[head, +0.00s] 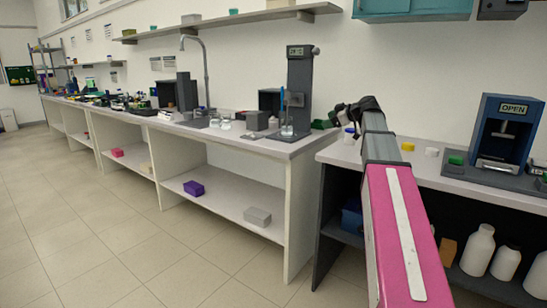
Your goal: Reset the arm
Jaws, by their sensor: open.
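My arm, with a pink link and a grey link, reaches from the bottom right up and away over the gap between the long white bench (272,142) and the right bench (435,181). My gripper (334,116) is at its far end, small and dark, above the right end of the long bench. It is open, and I see nothing held in it. Its fingertips are hard to make out against the dark and green shapes there.
On the right bench are a blue device marked OPEN (508,128), a yellow cap (407,146) and a white cap (432,152). A dark-grey column device (300,85) stands left of my gripper. White bottles (478,250) stand below. Floor on the left is clear.

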